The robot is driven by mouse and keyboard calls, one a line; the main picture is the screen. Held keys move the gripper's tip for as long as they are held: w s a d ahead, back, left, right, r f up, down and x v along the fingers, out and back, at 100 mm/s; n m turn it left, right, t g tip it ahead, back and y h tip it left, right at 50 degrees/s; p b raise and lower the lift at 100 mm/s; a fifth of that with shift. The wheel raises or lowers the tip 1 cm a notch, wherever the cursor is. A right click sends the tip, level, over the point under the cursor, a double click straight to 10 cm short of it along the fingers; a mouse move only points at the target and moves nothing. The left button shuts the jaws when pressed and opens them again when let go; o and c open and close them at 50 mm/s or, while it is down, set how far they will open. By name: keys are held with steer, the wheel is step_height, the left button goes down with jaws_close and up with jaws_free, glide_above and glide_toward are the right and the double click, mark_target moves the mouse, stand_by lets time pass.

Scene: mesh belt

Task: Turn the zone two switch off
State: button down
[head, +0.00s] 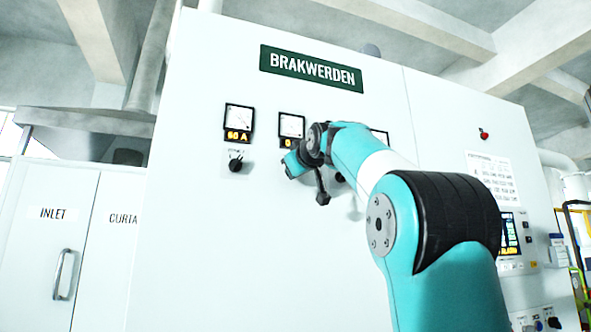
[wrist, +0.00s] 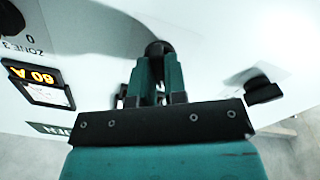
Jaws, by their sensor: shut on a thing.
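The zone two switch is a dark round knob (wrist: 157,48) on the white panel. In the wrist view my gripper (wrist: 159,66) is shut on it, with one teal finger on each side. In the head view my gripper (head: 291,164) is at the panel below the middle meter (head: 291,125) and hides the knob. The digital readout under that meter shows 0. The way the knob points cannot be made out.
The left switch (head: 235,164) sits below a meter (head: 239,118) reading 60 A. In the wrist view, upside down, the zone 3 knob (wrist: 12,20) and its 60 A readout (wrist: 42,77) are at left, another knob (wrist: 263,91) at right. A BRAKWERDEN sign (head: 311,68) is above.

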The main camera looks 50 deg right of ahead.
stand_by(0.4)
steer(key=c, duration=1.2)
jaws_free()
steer(key=shift+o, duration=0.2)
steer(key=b+v, duration=0.2)
steer(key=v, duration=1.5)
steer(key=shift+a, duration=0.2)
steer(key=shift+s, duration=0.1)
